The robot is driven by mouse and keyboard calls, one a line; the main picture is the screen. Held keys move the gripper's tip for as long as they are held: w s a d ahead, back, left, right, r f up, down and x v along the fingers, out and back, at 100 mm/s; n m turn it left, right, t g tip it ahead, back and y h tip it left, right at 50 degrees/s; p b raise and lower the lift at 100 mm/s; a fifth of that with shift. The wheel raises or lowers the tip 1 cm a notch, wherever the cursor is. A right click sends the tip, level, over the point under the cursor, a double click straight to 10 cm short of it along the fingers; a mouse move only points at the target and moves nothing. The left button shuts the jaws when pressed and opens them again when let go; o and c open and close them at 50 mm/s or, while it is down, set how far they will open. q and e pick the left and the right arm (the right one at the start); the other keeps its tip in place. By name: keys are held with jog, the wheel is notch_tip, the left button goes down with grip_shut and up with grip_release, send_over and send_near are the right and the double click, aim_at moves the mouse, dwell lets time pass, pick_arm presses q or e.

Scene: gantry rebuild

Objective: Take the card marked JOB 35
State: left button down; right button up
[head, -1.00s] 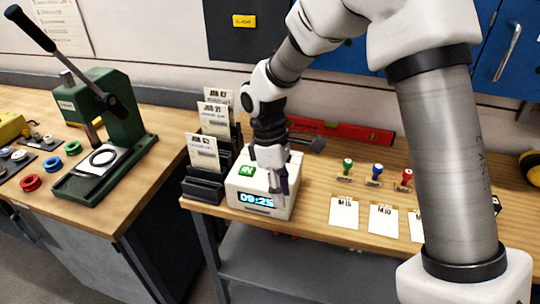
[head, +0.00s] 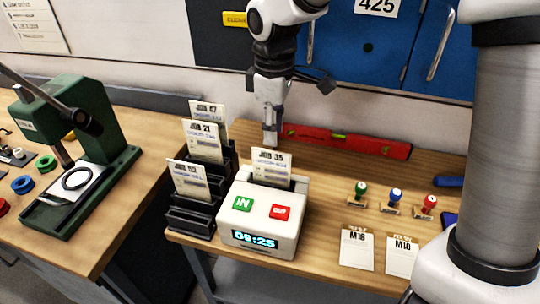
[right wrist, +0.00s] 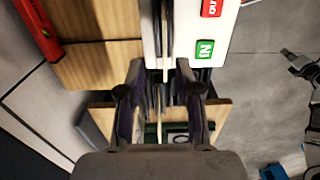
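The JOB 35 card (head: 271,165) stands upright in the top slot of the white time clock (head: 262,226), its printed face towards me. My right gripper (head: 270,138) hangs behind and above the card in the head view, apart from it. In the right wrist view, my right gripper's (right wrist: 163,80) fingers are spread, with the clock's slot and a thin card edge seen between and beyond them. Nothing is held in it. My left gripper is out of view.
A black stepped rack (head: 192,215) left of the clock holds other cards, one marked JOB 21 (head: 204,141). A red level (head: 345,141) lies behind. Colored stamps (head: 395,197) and M16 (head: 357,250) and M10 (head: 402,256) tags are to the right. A green press (head: 85,165) stands far left.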

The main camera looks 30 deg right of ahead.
aim_at(271, 157)
jog(key=f, duration=0.4)
jog(key=f+p, duration=0.1)
jog(key=f, duration=0.2)
jog(key=shift+s+a, duration=0.2)
jog(key=shift+a, duration=0.15)
jog(key=shift+w+d+f, duration=0.15)
jog(key=shift+w+f, duration=0.1)
jog(key=shift+s+a+r, duration=0.2)
jog(key=shift+s, duration=0.1)
grip_shut()
jog(key=shift+w+f, duration=0.1)
